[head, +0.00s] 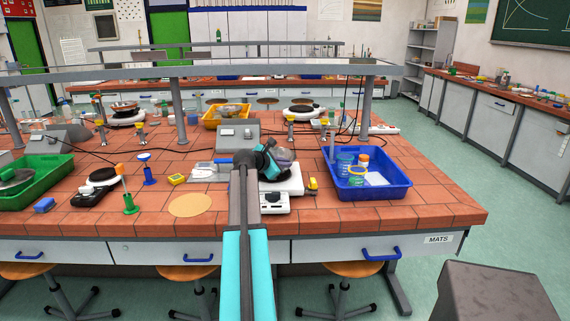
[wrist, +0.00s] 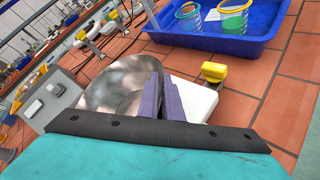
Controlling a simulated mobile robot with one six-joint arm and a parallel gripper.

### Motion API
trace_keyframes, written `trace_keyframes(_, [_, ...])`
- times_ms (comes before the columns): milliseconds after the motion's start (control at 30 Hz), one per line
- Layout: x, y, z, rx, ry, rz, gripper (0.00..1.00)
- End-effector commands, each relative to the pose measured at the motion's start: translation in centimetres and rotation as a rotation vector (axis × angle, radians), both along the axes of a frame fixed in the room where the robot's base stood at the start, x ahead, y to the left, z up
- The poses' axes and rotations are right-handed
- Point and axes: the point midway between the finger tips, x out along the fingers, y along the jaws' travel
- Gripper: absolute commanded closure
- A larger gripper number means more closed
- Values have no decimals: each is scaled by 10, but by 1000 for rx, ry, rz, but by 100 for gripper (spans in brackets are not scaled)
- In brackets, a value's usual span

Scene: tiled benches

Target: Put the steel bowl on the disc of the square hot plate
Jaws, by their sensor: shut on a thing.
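The steel bowl (wrist: 113,88) is large, shiny and round in the wrist view, left of the fingers. My gripper (wrist: 170,88) is shut on its rim with two purple fingers. In the head view my gripper (head: 283,158) is over the square hot plate (head: 293,186), a white unit with a control front facing me. A white corner of the hot plate shows in the wrist view (wrist: 199,98), right of the fingers. The bowl and my gripper hide the disc. I cannot tell whether the bowl touches it.
A blue tray (head: 398,191) with jars stands right of the hot plate, with a small yellow thing (head: 313,184) between them. A round tan mat (head: 190,205) lies to the left. A grey box (head: 239,143) stands behind. An overhead rail (head: 300,69) crosses the bench.

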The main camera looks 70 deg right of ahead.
Motion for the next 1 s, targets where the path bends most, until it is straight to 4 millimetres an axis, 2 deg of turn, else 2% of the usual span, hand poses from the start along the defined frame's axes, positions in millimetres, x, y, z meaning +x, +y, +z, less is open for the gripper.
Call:
trace_keyframes(100, [0,0,-1,-1,0,1,100])
trace_keyframes(133, [0,0,-1,0,0,0,90])
trace_keyframes(200, [0,0,-1,0,0,0,78])
trace_keyframes(233, [0,0,-1,0,0,0,76])
trace_keyframes(667, [2,3,2,-1,1,2,76])
trace_keyframes(867, [6,19,8,-1,0,3,76])
trace_keyframes(1000, [11,37,16,-2,0,4,76])
